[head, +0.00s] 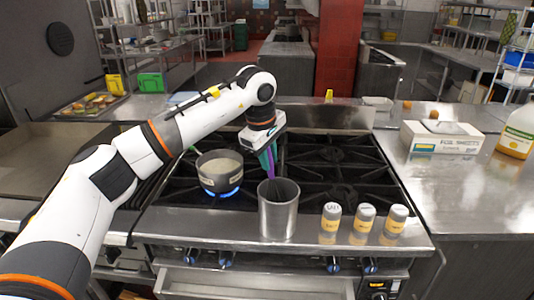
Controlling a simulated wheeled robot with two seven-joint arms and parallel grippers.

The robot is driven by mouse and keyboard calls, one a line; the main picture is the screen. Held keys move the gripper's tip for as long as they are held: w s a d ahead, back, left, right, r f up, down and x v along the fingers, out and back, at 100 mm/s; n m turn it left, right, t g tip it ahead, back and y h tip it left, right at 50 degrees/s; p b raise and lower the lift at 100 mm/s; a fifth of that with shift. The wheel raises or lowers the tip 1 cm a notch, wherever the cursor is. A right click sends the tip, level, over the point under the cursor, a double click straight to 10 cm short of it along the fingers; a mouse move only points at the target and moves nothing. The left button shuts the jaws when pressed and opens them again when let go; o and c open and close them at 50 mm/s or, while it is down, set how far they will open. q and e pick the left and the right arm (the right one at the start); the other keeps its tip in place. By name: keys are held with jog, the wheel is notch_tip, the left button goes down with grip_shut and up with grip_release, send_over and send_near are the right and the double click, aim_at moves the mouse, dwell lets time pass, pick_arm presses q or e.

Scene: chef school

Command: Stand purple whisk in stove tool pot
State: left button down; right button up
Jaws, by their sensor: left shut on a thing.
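The stove tool pot (279,217) is a plain steel cylinder standing upright at the front middle of the stove. My left gripper (264,150) hangs above and slightly behind it, pointing down, and is shut on the purple whisk (268,168). The purple and teal handle is in the jaws and the whisk points down, slightly tilted. Its dark lower end shows at the pot's mouth; I cannot tell how far inside it reaches. My right gripper is not in view.
A saucepan (219,171) with pale contents sits on a lit blue burner just left of the tool pot. Three labelled shakers, including the leftmost shaker (330,222), stand to its right. A white box (440,139) and a yellow jug (518,132) are on the right counter.

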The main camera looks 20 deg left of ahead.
pick_arm(q)
jog(key=shift+f, duration=0.3)
jog(key=c, duration=1.2)
grip_release()
jog(key=shift+o, duration=0.2)
